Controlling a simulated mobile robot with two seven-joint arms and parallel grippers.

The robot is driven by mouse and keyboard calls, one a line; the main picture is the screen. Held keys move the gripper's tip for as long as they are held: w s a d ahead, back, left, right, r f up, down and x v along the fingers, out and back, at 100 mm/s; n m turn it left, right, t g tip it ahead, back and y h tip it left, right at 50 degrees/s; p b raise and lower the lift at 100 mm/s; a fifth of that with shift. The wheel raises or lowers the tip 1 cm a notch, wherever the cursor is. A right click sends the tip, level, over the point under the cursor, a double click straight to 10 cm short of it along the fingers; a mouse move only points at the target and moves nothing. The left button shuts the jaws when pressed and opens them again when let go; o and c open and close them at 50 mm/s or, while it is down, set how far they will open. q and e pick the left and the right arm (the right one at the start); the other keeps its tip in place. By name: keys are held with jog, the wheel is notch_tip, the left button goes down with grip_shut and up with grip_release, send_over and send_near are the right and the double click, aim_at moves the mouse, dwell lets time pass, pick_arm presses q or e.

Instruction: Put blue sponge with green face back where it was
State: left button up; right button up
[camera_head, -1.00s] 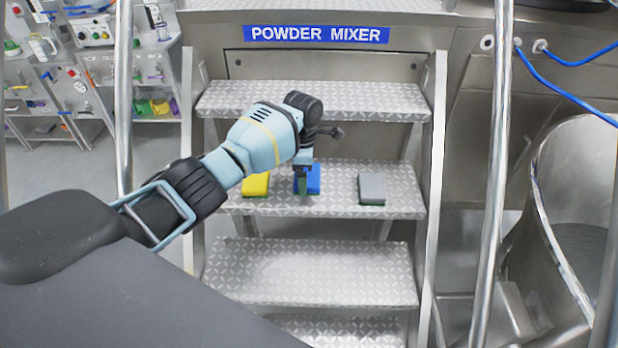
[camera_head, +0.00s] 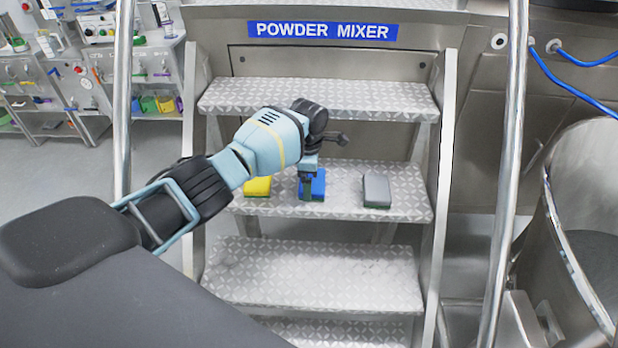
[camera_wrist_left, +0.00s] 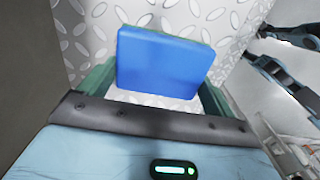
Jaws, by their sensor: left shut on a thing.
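The blue sponge (camera_head: 318,185) is at the middle of the third-from-bottom step (camera_head: 340,205), between the yellow and grey sponges. A little green shows along its lower edge; the rest of its green face is hidden. My left gripper (camera_head: 307,188) reaches down from above and is shut on it. In the left wrist view the blue sponge (camera_wrist_left: 165,62) sits between the green fingers, with the patterned metal behind it. I cannot tell whether it rests on the step or hangs just above it. My right gripper is not in view.
A yellow sponge (camera_head: 258,187) lies to the left and a grey sponge with a green underside (camera_head: 377,189) to the right. The step above (camera_head: 370,100) overhangs behind the arm. Side rails (camera_head: 508,170) flank the stairs. The step below (camera_head: 315,272) is bare.

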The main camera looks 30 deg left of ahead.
pick_arm(q)
jog(key=shift+f, duration=0.15)
jog(key=o, duration=0.6)
notch_tip(320, 180, up, 12)
jog(key=shift+r+p, duration=0.15)
jog(key=shift+p, duration=1)
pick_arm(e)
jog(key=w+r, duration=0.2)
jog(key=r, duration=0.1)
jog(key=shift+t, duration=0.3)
